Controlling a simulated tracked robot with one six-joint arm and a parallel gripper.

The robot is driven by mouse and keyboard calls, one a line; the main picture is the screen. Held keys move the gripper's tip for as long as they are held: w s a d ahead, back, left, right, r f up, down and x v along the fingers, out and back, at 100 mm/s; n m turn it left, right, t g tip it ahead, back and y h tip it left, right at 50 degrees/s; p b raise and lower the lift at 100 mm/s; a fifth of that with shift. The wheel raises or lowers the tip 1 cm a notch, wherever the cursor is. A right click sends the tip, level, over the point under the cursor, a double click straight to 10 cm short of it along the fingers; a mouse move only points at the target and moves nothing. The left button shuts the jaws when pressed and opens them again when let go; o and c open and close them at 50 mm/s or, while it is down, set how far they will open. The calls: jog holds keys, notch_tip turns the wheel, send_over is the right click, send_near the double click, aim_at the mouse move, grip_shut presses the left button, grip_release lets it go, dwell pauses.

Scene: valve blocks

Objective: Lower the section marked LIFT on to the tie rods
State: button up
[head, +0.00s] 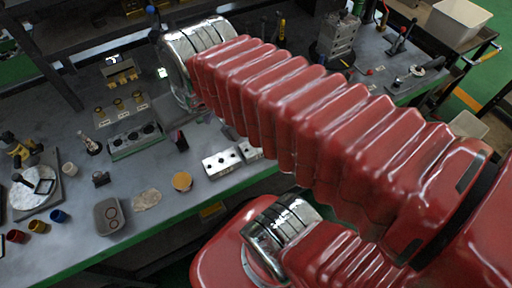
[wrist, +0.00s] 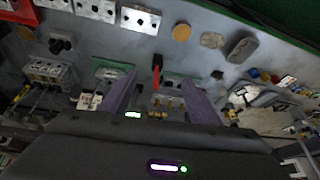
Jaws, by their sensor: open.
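Silver blocks with dark ports lie in a row on the bench. In the head view one block (head: 221,163) shows beside my red arm, with part of another (head: 249,150) behind it. In the wrist view the row runs along the upper left, with the nearest block (wrist: 140,19) at its right end. I cannot read LIFT on any of them. A metal valve stack (head: 336,36) stands at the back of the bench; it seems to show at left in the wrist view (wrist: 48,74). Its tie rods are not clear. My gripper (wrist: 160,76) is open and empty, above the bench, apart from the blocks.
A green tray (head: 136,141), yellow fittings (head: 119,104), a yellow disc (head: 181,181) and a grey case (head: 109,215) lie on the bench. A red-topped item (wrist: 156,72) shows between my fingers.

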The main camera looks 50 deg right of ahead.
jog(key=shift+o, duration=1.2)
jog(key=d+f+m+g+y, duration=0.1)
jog(key=d+f+m+g, duration=0.2)
jog(key=d+m, duration=0.7)
notch_tip(320, 180, down, 2)
jog(key=shift+d+f, duration=0.1)
jog(key=shift+d, duration=0.8)
jog(key=s+d+f+m+y, duration=0.3)
jog(key=s+d+f+m, duration=0.1)
jog(key=d+m, duration=0.5)
jog(key=shift+s+d+f+m+y, duration=0.2)
jog(key=shift+d+f+m+y, duration=0.1)
jog(key=shift+d+f, duration=0.75)
jog(key=shift+d+r, duration=0.1)
jog(key=shift+g, duration=0.3)
jog(key=shift+x, duration=4.3)
jog(key=shift+x, duration=2.55)
